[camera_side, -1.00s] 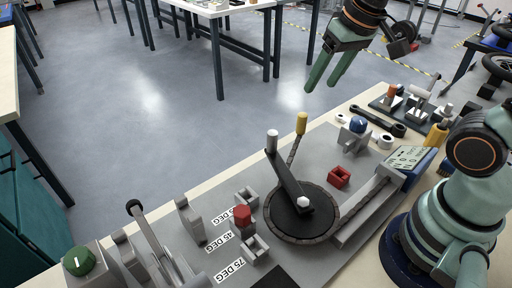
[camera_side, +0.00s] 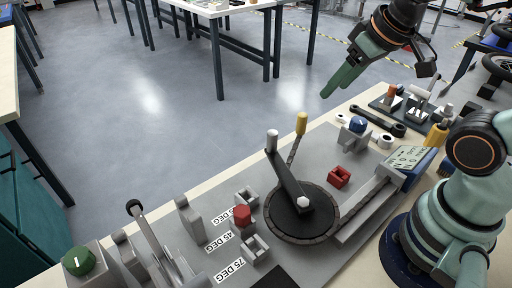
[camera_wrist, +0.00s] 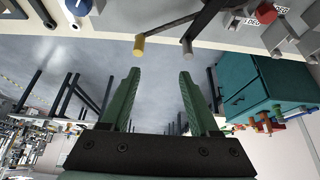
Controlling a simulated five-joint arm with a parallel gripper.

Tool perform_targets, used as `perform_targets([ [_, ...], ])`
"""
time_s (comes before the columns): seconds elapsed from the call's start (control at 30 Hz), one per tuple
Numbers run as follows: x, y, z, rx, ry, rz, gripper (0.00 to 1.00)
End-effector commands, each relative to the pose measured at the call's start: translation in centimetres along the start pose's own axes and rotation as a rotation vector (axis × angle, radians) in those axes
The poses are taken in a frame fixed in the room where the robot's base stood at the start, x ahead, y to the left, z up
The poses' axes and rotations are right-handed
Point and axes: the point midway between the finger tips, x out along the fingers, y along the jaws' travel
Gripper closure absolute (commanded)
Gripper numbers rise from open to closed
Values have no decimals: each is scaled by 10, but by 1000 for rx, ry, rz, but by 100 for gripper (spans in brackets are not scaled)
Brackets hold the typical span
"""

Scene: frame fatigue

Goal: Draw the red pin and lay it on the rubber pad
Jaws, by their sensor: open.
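The red pin (camera_side: 242,216) stands upright at the middle of several grey brackets beside the angle labels, left of the round black plate. In the wrist view a red knob that looks like the same pin (camera_wrist: 266,12) shows at the top right. A dark flat patch (camera_side: 275,279), perhaps the rubber pad, shows partly at the bottom edge of the side view. My gripper (camera_side: 325,93) is high beyond the far edge of the bench, well away from the pin. Its green fingers overlap in the side view; in the wrist view (camera_wrist: 160,74) they are apart with nothing between them.
A lever with a grey knob (camera_side: 272,141) and a yellow-tipped rod (camera_side: 301,124) rise above the round plate (camera_side: 300,215). A red block (camera_side: 339,177) sits right of it. A green knob (camera_side: 79,261) and grey levers stand at lower left. Tools lie at right.

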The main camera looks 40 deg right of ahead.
Motion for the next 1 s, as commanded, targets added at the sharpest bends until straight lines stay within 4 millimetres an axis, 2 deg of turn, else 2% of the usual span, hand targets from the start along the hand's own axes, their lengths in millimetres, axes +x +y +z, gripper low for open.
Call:
perform_targets([
  [0.27,0,0,0,0,0,0,38],
  [0.3,0,0,0,0,0,0,42],
  [0.37,0,-1,0,-4,-2,-1,42],
  [0.47,2,-8,-3,-56,-20,-14,42],
  [0.57,8,-27,-7,-189,-65,-44,42],
  [0.67,18,-56,-12,-392,-126,-91,42],
  [0.87,41,-127,-11,-843,-240,-200,42],
  [1.0,58,-176,2,-1145,-309,-278,42],
])
